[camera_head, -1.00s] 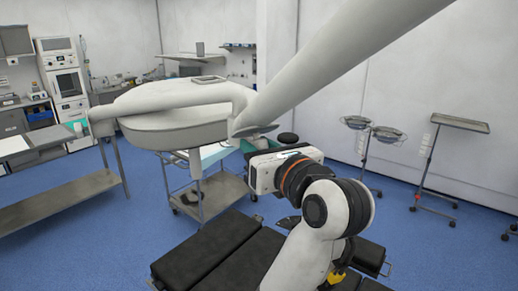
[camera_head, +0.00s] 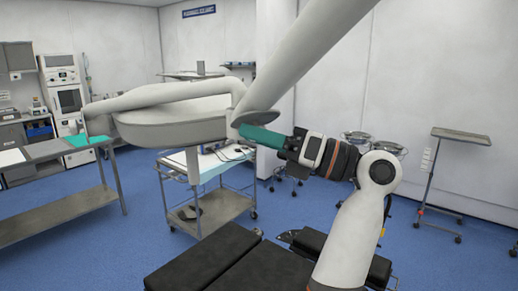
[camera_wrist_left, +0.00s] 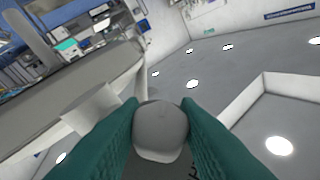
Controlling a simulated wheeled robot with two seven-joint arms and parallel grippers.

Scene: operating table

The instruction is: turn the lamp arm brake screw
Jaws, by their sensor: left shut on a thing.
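The white lamp arm (camera_head: 310,55) slopes down from the upper right to a joint (camera_head: 236,118) beside the lamp head (camera_head: 172,124). My left gripper (camera_head: 243,132) reaches from the right to the underside of this joint, its teal fingers nearly level. In the left wrist view, the teal fingers (camera_wrist_left: 160,118) are on both sides of a rounded grey knob, the brake screw (camera_wrist_left: 160,134), and shut on it. In the head view the screw is hidden by the fingers and the joint. My right gripper is out of view.
Black operating table pads (camera_head: 255,265) lie below my arm. A wheeled cart (camera_head: 222,204) stands behind the lamp, and a metal side table (camera_head: 60,207) is at the left. A stand with a tray (camera_head: 461,136) is at the right. Open blue floor lies between them.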

